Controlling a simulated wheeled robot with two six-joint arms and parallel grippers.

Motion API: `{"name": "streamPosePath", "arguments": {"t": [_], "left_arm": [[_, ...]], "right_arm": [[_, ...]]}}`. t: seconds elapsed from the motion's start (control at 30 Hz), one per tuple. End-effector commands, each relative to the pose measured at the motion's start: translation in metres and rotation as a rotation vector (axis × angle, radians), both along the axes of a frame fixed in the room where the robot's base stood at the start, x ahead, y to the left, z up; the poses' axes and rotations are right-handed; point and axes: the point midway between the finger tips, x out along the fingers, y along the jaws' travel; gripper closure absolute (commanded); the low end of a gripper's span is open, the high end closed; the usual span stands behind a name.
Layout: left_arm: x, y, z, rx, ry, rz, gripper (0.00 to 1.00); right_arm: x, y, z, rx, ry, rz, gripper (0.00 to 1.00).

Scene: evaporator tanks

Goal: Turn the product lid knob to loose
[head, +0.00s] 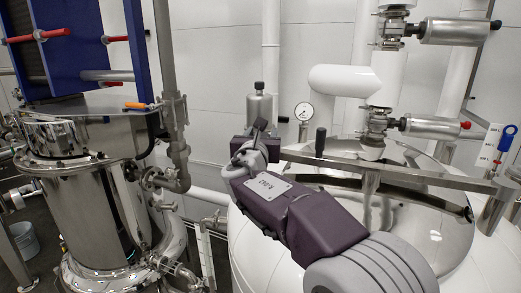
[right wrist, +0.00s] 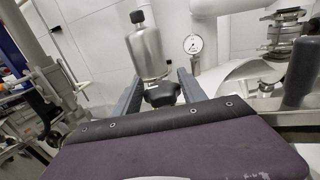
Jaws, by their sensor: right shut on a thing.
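My right gripper (head: 257,141) reaches in from the lower right, over the left edge of the big white tank (head: 250,248) with the polished lid (head: 440,228). In the right wrist view its two grey fingers stand on either side of a black knob (right wrist: 162,93), and the gripper is shut on it. In the head view the knob is mostly hidden by the gripper. I cannot read any mark that tells the knob's setting. My left gripper is not in view.
A steel bottle (head: 259,106) with a black cap and a pressure gauge (head: 303,112) stand just behind the gripper. A metal bar with an upright black handle (head: 320,142) crosses the lid. A steel tank (head: 80,205) with pipes stands at the left.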

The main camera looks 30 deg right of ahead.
Motion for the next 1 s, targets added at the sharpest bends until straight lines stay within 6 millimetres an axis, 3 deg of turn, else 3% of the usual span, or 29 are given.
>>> {"name": "streamPosePath", "arguments": {"t": [0.03, 0.2, 1.0], "left_arm": [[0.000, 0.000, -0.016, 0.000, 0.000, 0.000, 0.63], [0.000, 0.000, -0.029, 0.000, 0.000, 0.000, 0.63], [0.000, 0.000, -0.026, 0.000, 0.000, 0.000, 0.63]], "right_arm": [[-0.002, -0.004, -0.009, 0.001, -0.001, 0.034, 0.91], [0.000, -0.002, -0.005, 0.002, 0.002, 0.151, 0.92], [0.002, 0.000, -0.004, 0.004, 0.008, 0.171, 0.91]]}}
